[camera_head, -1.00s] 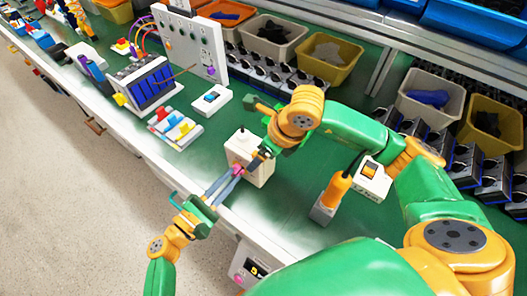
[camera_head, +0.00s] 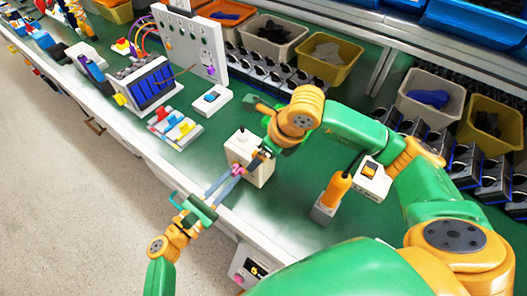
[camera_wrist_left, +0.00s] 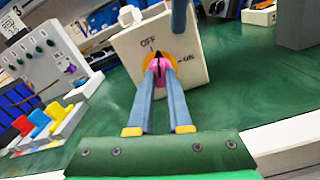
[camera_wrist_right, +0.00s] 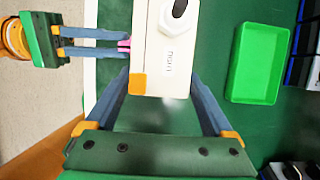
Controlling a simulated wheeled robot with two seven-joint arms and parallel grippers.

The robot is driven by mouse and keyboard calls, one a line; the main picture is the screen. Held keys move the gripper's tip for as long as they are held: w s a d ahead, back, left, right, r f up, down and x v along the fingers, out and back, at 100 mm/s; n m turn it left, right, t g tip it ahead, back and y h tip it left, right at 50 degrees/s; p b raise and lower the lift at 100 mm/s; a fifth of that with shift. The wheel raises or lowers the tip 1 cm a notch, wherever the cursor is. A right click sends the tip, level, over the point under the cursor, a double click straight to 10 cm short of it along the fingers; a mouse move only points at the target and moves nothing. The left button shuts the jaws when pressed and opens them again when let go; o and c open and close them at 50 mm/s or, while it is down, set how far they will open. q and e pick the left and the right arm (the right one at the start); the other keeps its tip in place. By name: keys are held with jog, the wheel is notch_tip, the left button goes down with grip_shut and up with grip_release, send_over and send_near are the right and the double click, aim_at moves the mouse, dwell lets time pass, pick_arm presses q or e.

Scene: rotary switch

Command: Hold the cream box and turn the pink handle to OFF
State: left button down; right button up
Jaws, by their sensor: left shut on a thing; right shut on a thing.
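The cream box (camera_head: 241,149) stands near the table's front edge. My right gripper (camera_head: 263,154) is shut on it, with one finger along each side of the box in the right wrist view (camera_wrist_right: 163,98). The pink handle (camera_head: 237,170) is on the front face of the box. My left gripper (camera_head: 234,173) is shut on the handle. In the left wrist view the handle (camera_wrist_left: 160,68) sits between the fingertips, in front of an orange disc. OFF is printed above and slightly left of it, ON to its right. The fingers hide part of the handle.
A white switch block (camera_head: 212,99) and a block with coloured rockers (camera_head: 174,126) lie to the left. An orange-handled tool (camera_head: 334,195) stands to the right. A green tray (camera_wrist_right: 256,62) shows in the right wrist view. Bins line the back.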

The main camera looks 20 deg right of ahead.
pick_arm(q)
jog(key=n, duration=0.3)
jog(key=c, duration=0.8)
grip_release()
jog(key=shift+c, duration=0.2)
jog(key=shift+v, duration=2.5)
pick_arm(e)
jog(key=o, duration=1.5)
jog(key=shift+o, duration=0.2)
jog(key=v, duration=1.2)
